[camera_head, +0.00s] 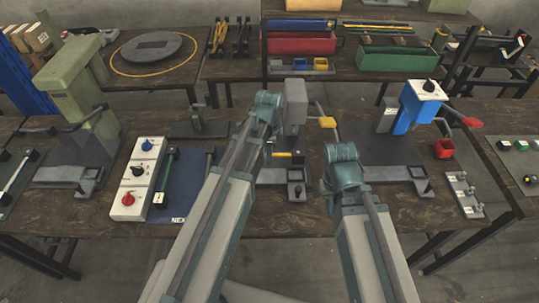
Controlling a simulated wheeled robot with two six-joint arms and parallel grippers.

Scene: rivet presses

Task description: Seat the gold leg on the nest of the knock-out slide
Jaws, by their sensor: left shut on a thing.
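The gold leg (284,154) is a short yellow rod with dark ends. It lies level just above the middle press's slide (272,178). My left gripper (271,143) is shut on the gold leg near its left end, with its fingers mostly hidden by my own wrist. The slide carries a small upright block (295,190) at its right end. I cannot tell whether the leg touches the nest, or which slide is the knock-out one. My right gripper (331,192) is low, right of the middle press, mostly hidden behind its wrist; its fingers are not clear.
The middle press has a grey head (295,100) and a yellow-knobbed lever (327,122) beside my arms. A green press (75,90) stands left, a blue press (416,105) right. A control box (137,178) and dark mat with rods (188,195) lie left of my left arm.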

